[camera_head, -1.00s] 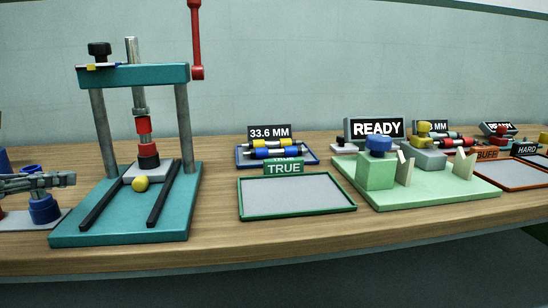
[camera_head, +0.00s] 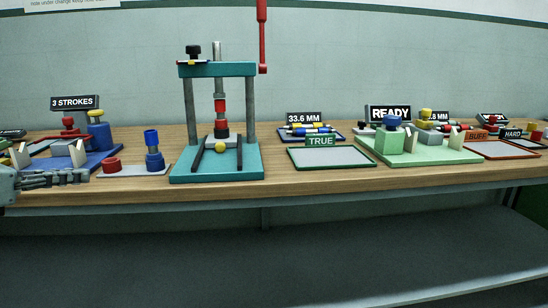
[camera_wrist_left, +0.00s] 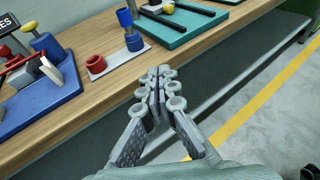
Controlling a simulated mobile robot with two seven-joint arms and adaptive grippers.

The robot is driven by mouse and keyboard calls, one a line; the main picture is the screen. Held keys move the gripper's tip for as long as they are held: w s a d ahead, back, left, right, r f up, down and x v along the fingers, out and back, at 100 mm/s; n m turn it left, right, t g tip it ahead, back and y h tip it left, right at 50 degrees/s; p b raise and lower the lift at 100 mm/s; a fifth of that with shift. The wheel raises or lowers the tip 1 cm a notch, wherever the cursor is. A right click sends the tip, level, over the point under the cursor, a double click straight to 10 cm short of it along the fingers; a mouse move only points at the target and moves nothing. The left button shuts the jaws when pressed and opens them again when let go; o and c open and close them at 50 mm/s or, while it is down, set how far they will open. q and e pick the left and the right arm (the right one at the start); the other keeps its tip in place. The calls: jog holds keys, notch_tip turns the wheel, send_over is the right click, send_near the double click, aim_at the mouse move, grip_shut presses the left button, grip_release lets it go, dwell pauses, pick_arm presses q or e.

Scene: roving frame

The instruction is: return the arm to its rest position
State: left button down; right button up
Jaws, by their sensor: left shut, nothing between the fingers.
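My left gripper (camera_head: 78,177) shows at the left edge of the head view, in front of the bench's front edge, with its fingers pointing right. In the left wrist view its fingers (camera_wrist_left: 161,76) are closed together with nothing between them. It is apart from the fixtures on the bench, and in the wrist view it hangs off the bench's near edge. Most of the left arm is out of the head view. My right gripper is in neither view.
The wooden bench (camera_head: 330,182) carries a teal press (camera_head: 182,160), a blue fixture (camera_head: 105,157), a grey plate with red and blue rings (camera_head: 135,172), a green-framed tray (camera_head: 300,164) and a pale green fixture (camera_head: 440,157). A grey lower shelf (camera_head: 270,250) lies below.

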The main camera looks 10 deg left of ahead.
pick_arm(q)
jog(key=w+d+n+t+h, duration=0.2)
jog(key=d+n+t+h, duration=0.2)
jog(key=d+n, duration=0.15)
jog(key=a+f+n+t+y, duration=0.1)
jog(key=a+f+n+y, duration=0.4)
jog(key=f+n+y, duration=0.45)
jog(key=a+f+n+y, duration=0.4)
jog(key=a+f+n, duration=0.15)
jog(key=n, duration=0.75)
jog(key=s+f+n+g+y, duration=0.25)
jog(key=f+n+g, duration=0.25)
jog(key=f, duration=0.8)
jog(key=s+d+f+n+g+h, duration=0.2)
jog(key=s+d+f+g, duration=0.3)
jog(key=s+d+f, duration=0.4)
jog(key=s+d+f+n+g+h, duration=0.2)
jog(key=s+d+f+g+h, duration=0.2)
jog(key=s+d+f, duration=0.5)
notch_tip(320, 180, down, 6)
jog(key=shift+s+d+f+n+g+p, duration=0.3)
jog(key=shift+s+d+n+g, duration=0.15)
jog(key=shift+g, duration=0.45)
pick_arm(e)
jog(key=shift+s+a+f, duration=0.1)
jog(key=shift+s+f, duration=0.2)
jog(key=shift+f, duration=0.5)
